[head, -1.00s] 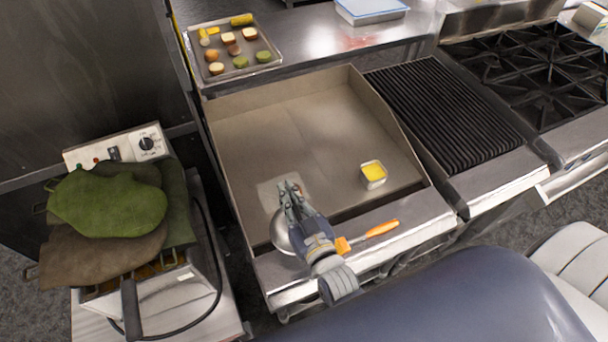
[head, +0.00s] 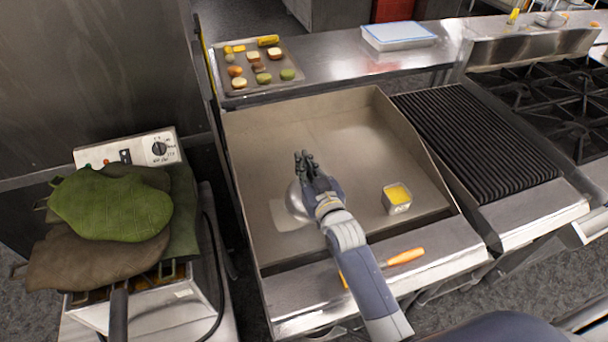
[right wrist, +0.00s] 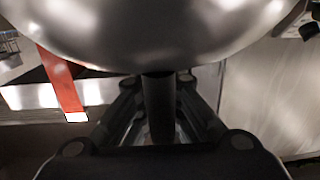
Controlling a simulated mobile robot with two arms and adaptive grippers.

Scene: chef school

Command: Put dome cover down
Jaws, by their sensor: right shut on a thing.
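The dome cover (head: 296,203) is a shiny silver dome, mostly hidden behind my right gripper (head: 305,160) in the head view. It is over the left part of the flat griddle (head: 350,135). In the right wrist view the dome cover (right wrist: 160,30) fills the top of the picture. There my right gripper (right wrist: 160,105) is shut on its dark handle. I cannot tell whether the dome touches the griddle. A pale square patch (head: 288,216) lies on the griddle beside the dome. My left gripper is not in view.
A small container with yellow contents (head: 397,198) stands on the griddle's right side. An orange-handled tool (head: 404,257) lies on the front ledge. A food tray (head: 258,84) is behind. Oven mitts (head: 110,205) lie on the fryer at left. The griddle's back is clear.

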